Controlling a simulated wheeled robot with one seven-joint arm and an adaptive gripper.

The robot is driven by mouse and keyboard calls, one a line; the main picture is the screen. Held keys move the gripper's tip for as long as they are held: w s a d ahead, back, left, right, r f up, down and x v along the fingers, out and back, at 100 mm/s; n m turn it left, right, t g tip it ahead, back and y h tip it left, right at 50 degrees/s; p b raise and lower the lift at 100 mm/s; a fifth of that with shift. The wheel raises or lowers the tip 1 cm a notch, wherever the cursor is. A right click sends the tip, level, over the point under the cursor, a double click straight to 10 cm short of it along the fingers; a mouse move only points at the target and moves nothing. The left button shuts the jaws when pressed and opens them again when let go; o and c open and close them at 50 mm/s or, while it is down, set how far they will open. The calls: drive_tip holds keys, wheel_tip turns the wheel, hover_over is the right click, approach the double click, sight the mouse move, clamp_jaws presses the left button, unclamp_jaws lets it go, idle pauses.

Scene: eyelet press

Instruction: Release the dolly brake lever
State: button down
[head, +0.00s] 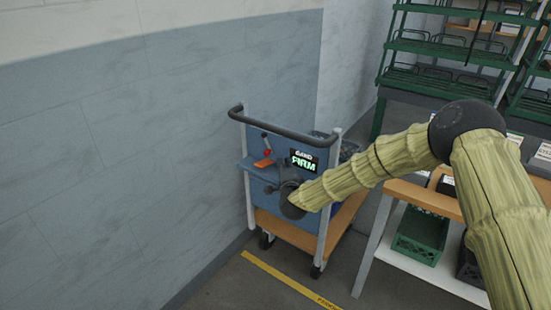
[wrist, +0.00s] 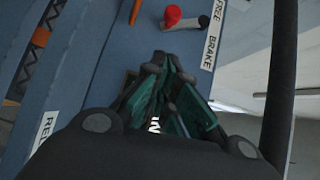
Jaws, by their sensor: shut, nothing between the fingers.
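The dolly is a blue-panelled cart (head: 262,190) with a black push handle, standing by the wall. In the wrist view, a lever with a red knob (wrist: 172,14) and a dark-ended grey bar lies near the top, beside the white label strips FREE (wrist: 220,10) and BRAKE (wrist: 210,50). A red-tipped part (head: 267,152) shows on the panel in the head view; I cannot tell if it is the same lever. My gripper (head: 288,185) is shut and empty in front of the panel. In the wrist view its fingertips (wrist: 163,62) are below the knob, apart from it.
A lit display (head: 303,160) is on the panel, right of an orange piece (head: 263,163) on a small blue ledge. A table (head: 425,193) with a green crate (head: 420,235) stands to the right. A yellow floor line (head: 285,277) runs in front.

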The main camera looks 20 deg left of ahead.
sight(271, 153)
drive_tip(key=w+a, duration=0.3)
drive_tip(key=shift+a+f, duration=0.1)
drive_tip(key=shift+a, duration=0.05)
drive_tip(key=shift+w+a+f, duration=0.1)
drive_tip(key=shift+w+a, duration=0.1)
drive_tip(key=shift+a, duration=0.3)
drive_tip(key=shift+a+f+b, duration=0.2)
drive_tip(key=shift+f+b, duration=0.35)
drive_tip(key=shift+b, duration=0.3)
drive_tip(key=shift+w+a+f+m+t+b, duration=0.2)
drive_tip(key=shift+m+t+b, duration=0.3)
drive_tip(key=shift+b, duration=0.35)
drive_tip(key=shift+a+f+m+t+b, duration=0.3)
drive_tip(key=shift+m+b, duration=0.2)
drive_tip(key=shift+b, duration=0.7)
drive_tip(key=shift+w+a+m+b, duration=0.1)
drive_tip(key=shift+m+b, duration=0.2)
drive_tip(key=shift+b, duration=0.2)
drive_tip(key=shift+r, duration=0.1)
